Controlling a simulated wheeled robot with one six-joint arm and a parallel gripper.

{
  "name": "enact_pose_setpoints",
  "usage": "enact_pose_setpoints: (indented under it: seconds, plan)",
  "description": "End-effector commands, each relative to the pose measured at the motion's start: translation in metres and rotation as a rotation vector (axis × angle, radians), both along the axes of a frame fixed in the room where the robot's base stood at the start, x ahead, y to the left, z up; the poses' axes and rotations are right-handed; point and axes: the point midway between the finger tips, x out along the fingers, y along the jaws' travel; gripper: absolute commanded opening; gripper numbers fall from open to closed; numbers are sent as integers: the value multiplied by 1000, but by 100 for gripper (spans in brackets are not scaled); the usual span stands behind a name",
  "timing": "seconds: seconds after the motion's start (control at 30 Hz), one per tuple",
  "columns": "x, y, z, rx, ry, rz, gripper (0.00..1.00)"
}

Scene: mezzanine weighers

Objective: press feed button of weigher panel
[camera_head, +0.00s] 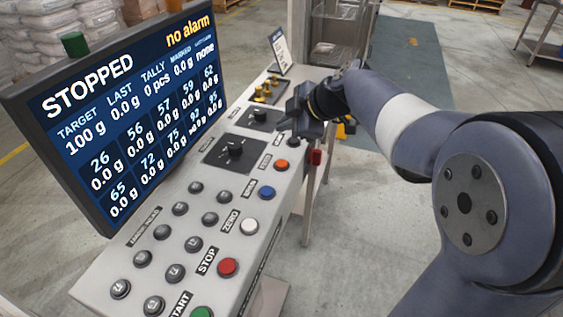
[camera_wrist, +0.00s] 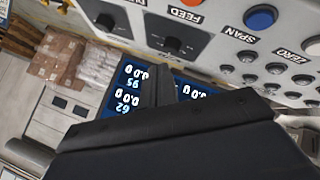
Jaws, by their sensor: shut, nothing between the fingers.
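The weigher panel (camera_head: 185,185) is a sloping grey console with labelled round buttons down its right side. The orange button (camera_head: 281,165) is beside the FEED label; it is partly cut off at the top of the wrist view (camera_wrist: 191,2), where FEED (camera_wrist: 184,15) is readable. My gripper (camera_head: 285,117) is beyond the orange button, over the far part of the panel near a black knob, and apart from the orange button in the picture. In the wrist view its fingers (camera_wrist: 158,75) are together and empty. Contact with the panel cannot be told.
Blue (camera_head: 267,192), white (camera_head: 249,226), red (camera_head: 228,267) and green (camera_head: 202,312) buttons line the near side. Two black rotary knobs (camera_head: 235,150) stick up beside them. A screen (camera_head: 120,110) reading STOPPED and "no alarm" stands along the left.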

Motion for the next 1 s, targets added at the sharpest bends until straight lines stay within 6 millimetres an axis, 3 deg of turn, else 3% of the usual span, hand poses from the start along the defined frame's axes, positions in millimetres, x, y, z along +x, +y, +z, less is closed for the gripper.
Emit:
enact_pose_setpoints:
  seconds: [0.6,1.0]
  plan:
    - [0,0,-76,-1,-1,-1,0]
    - [0,0,-84,0,1,-1,0]
